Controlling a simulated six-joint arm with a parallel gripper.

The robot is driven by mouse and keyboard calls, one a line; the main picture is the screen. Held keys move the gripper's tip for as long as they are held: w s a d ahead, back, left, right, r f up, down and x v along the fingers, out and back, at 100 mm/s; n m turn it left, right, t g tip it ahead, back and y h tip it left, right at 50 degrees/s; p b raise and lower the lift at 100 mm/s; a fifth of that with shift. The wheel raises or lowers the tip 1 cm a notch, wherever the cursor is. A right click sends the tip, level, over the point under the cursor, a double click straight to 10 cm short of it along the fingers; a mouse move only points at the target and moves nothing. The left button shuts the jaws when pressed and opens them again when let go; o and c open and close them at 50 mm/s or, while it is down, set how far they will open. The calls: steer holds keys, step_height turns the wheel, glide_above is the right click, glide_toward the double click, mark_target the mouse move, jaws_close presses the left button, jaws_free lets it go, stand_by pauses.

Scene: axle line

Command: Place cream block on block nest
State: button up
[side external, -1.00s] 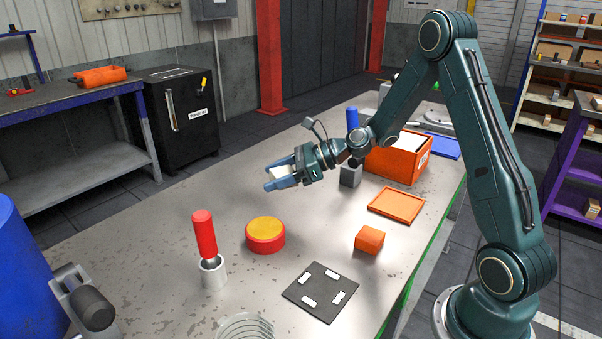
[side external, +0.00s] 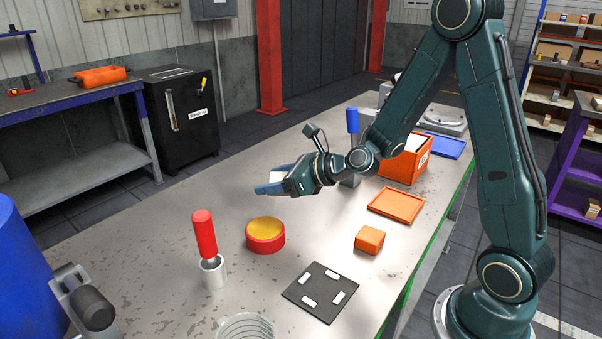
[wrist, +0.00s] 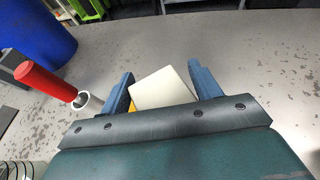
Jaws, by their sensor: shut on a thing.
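The cream block (wrist: 165,90) is held between the two blue fingers of my gripper (wrist: 162,82) in the wrist view, turned at an angle to them. In the side view my gripper (side external: 268,185) is in the air above the table, behind the red round part, and only a small pale bit of the block (side external: 275,178) shows. The block nest looks to be the flat dark plate (side external: 320,289) with several white raised pieces, lying at the front of the table. My gripper is well apart from it, up and to the left.
A red round part with a yellow top (side external: 265,235) and a red-handled tool in a metal cup (side external: 213,272) stand left of the plate. An orange block (side external: 369,240) and orange tray (side external: 396,205) lie to the right. A blue-handled tool (side external: 352,120) stands behind my wrist.

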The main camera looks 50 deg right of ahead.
steer(key=shift+w, duration=0.1)
steer(key=shift+w+d+f+n+y, duration=0.3)
steer(key=shift+w+n+y, duration=0.1)
steer(key=shift+w, duration=0.15)
steer(key=shift+w+d+f+n+g+y, duration=0.1)
steer(key=shift+w+d+n+g+y, duration=0.25)
steer(key=shift+n+y, duration=0.3)
steer(key=shift+w+d+n+g+y, duration=0.25)
steer(key=shift+d+n+g+y, duration=0.4)
steer(key=shift+n+y, duration=0.25)
steer(key=n+g+y, duration=0.4)
steer(key=n+g, duration=0.1)
glide_above(304, 213)
steer(key=shift+f, duration=0.35)
steer(key=shift+f, duration=4.8)
steer(key=shift+f, duration=0.15)
